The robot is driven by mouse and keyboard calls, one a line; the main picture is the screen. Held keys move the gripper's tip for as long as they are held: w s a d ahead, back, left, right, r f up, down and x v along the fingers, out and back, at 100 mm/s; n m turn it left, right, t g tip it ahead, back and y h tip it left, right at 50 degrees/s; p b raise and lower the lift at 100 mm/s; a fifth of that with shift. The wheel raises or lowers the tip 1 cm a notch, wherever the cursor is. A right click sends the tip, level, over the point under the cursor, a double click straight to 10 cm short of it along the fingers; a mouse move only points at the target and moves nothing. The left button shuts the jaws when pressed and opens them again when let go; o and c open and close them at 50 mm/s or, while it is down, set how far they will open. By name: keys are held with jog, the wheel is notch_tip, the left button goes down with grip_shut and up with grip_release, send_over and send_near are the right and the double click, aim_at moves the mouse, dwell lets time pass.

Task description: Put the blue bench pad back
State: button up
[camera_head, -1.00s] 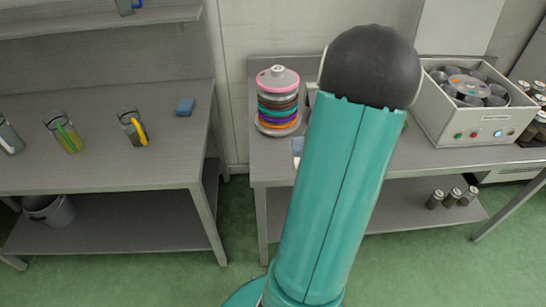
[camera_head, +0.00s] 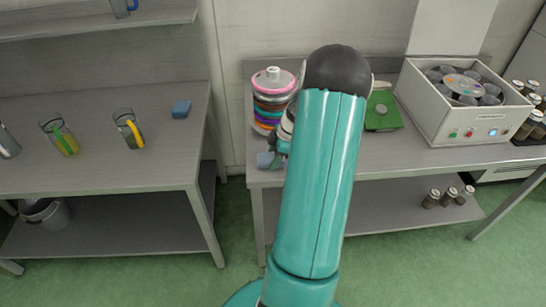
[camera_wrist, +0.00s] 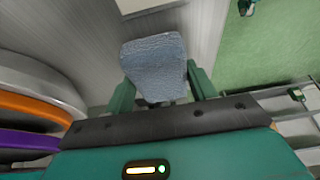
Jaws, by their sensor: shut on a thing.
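A blue-grey textured pad (camera_wrist: 155,65) is between the two green fingers of my gripper (camera_wrist: 160,92) in the wrist view. The gripper is shut on it. In the head view the pad (camera_head: 265,160) shows at the front left corner of the right bench, next to my gripper (camera_head: 277,155), which is partly hidden by my arm. I cannot tell whether the pad touches the bench top. Another small blue block (camera_head: 181,109) lies on the left bench (camera_head: 100,180), right of the glass jugs.
A stack of coloured discs (camera_head: 272,100) stands on the right bench (camera_head: 400,157), close to my gripper. A green device (camera_head: 383,110) and a white box with cups (camera_head: 465,110) are further right. Glass jugs (camera_head: 128,128) stand on the left bench. A gap separates the benches.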

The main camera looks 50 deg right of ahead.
jog(key=shift+f, duration=0.2)
jog(key=o, duration=0.9)
jog(key=shift+r, duration=0.1)
jog(key=v, duration=1.2)
jog(key=w+a+r+m+h, duration=0.15)
jog(key=a+r, duration=0.25)
jog(key=a, duration=0.4)
jog(key=w+a+r+m+g, duration=0.1)
jog(key=w+a+r, duration=0.25)
jog(key=a, duration=0.35)
jog(key=w+a+r+m+h, duration=0.1)
jog(key=w+a+r, duration=0.1)
jog(key=a+r, duration=0.45)
jog(key=s+a+m+t, duration=0.1)
jog(key=s+a, duration=0.2)
jog(key=a, duration=0.4)
jog(key=s+a+r+m+t, duration=0.1)
jog(key=s+a, duration=0.3)
jog(key=a, duration=0.4)
jog(key=s+a+r+m+t, duration=0.1)
jog(key=s+a+m, duration=0.1)
jog(key=a, duration=0.6)
jog(key=shift+s+a+r+m, duration=0.1)
jog(key=shift+s+m, duration=0.1)
jog(key=shift+s, duration=0.25)
jog(key=shift+s+a+r+m, duration=0.1)
jog(key=shift+s+r+m, duration=0.05)
jog(key=shift+s, duration=0.3)
